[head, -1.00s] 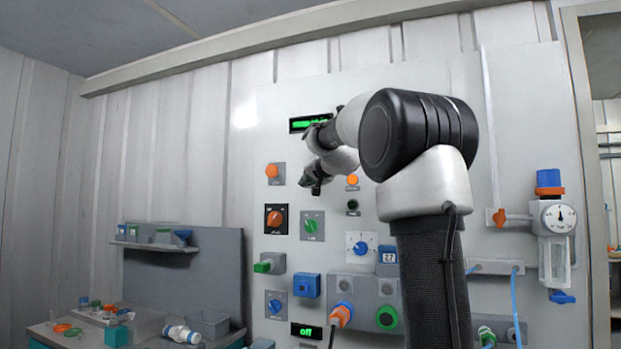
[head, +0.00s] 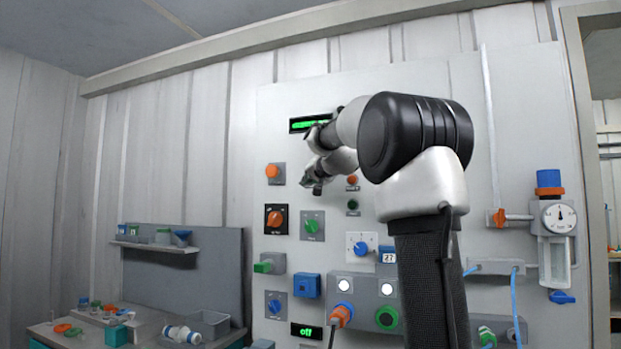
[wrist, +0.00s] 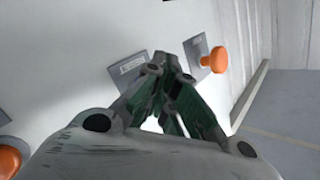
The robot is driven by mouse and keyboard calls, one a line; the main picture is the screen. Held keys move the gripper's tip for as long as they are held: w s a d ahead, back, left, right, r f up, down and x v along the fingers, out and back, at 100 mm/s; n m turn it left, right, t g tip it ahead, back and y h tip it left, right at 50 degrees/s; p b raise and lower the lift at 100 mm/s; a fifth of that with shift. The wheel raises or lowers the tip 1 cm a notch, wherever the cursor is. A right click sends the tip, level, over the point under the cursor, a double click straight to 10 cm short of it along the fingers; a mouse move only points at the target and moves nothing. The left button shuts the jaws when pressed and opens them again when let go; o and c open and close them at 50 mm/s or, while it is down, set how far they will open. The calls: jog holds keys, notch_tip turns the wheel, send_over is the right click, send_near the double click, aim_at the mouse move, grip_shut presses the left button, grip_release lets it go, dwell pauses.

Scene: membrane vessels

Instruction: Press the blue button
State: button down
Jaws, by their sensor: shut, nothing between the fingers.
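I cannot pick out a plain blue push button with certainty. Blue parts on the wall panel in the head view are a square blue box (head: 307,286), a blue knob (head: 361,249) on a white dial plate, and a blue knob (head: 274,306) at lower left. My gripper (head: 317,190) is shut and empty in front of the panel, above the green knob (head: 311,226) and above all these blue parts. In the wrist view my gripper (wrist: 168,64) has its fingers together, close to a small grey label plate (wrist: 131,68). No blue part shows there.
An orange button (head: 272,172) sits left of my gripper; an orange knob (wrist: 214,60) shows in the wrist view. A pressure gauge (head: 559,217) is at right. A cluttered bench (head: 70,335) is at lower left. My arm hides part of the panel.

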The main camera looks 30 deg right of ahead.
dwell(0.4)
jog(key=shift+s+a, duration=0.5)
jog(key=shift+a, duration=0.15)
jog(key=shift+a, duration=0.1)
jog(key=shift+s+a, duration=0.75)
jog(key=shift+a, duration=0.2)
jog(key=shift+s+a, duration=0.75)
jog(key=shift+a, duration=0.2)
